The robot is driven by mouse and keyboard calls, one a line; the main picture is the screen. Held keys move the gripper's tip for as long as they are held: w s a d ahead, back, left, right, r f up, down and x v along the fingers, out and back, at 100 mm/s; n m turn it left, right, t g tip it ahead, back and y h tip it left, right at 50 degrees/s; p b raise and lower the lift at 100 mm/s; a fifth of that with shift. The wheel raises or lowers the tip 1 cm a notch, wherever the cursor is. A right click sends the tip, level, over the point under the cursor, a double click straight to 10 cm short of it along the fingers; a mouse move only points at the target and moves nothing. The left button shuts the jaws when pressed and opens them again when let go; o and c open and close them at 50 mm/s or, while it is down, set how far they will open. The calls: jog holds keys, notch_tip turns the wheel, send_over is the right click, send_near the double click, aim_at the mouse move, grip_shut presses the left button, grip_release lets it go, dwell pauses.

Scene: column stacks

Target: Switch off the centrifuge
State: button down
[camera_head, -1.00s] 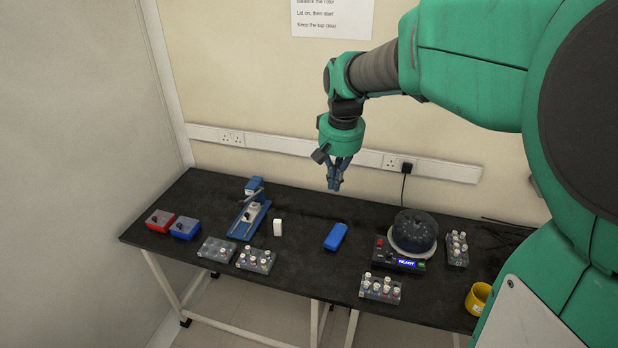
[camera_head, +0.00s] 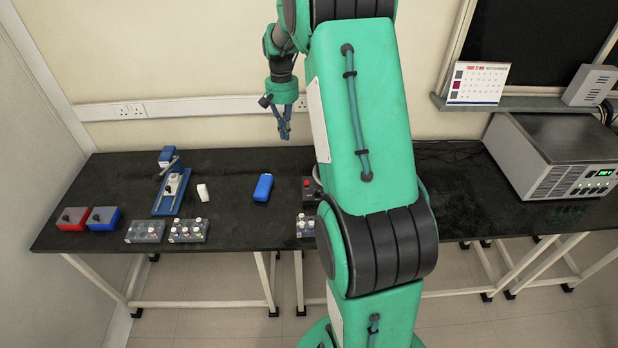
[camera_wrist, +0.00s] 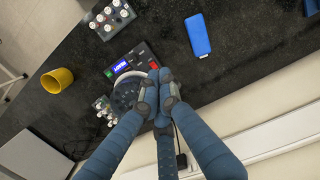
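In the wrist view the centrifuge (camera_wrist: 125,95) has a dark speckled round lid, partly covered by my fingers. Its panel carries a lit blue display (camera_wrist: 119,68) that appears to read READY, a green key on one side and a red key (camera_wrist: 154,65) on the other. My gripper (camera_head: 285,137) hangs empty above the back of the bench. Its fingertips are together in the wrist view (camera_wrist: 160,92).
A blue box (camera_head: 263,187) lies left of the centrifuge. A tube rack (camera_head: 305,226) stands in front of it; a yellow cup (camera_wrist: 57,80) is nearby. Further left are more racks (camera_head: 188,230), a blue stand and red and blue boxes. A grey instrument (camera_head: 555,155) stands right.

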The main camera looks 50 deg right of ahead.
jog(key=m+g+y, duration=0.1)
jog(key=m, duration=0.1)
send_over(309, 185)
jog(key=w+d, duration=0.3)
jog(key=d, duration=0.1)
jog(key=w+d+x, duration=0.1)
jog(key=x, duration=1)
jog(key=shift+w+d+f, duration=0.15)
jog(key=shift+w+f, duration=0.4)
jog(key=shift+f, duration=0.1)
jog(key=shift+f, duration=0.1)
jog(key=b+x, duration=0.3)
jog(key=x, duration=1)
jog(key=shift+s+f, duration=0.15)
jog(key=shift+f, duration=0.2)
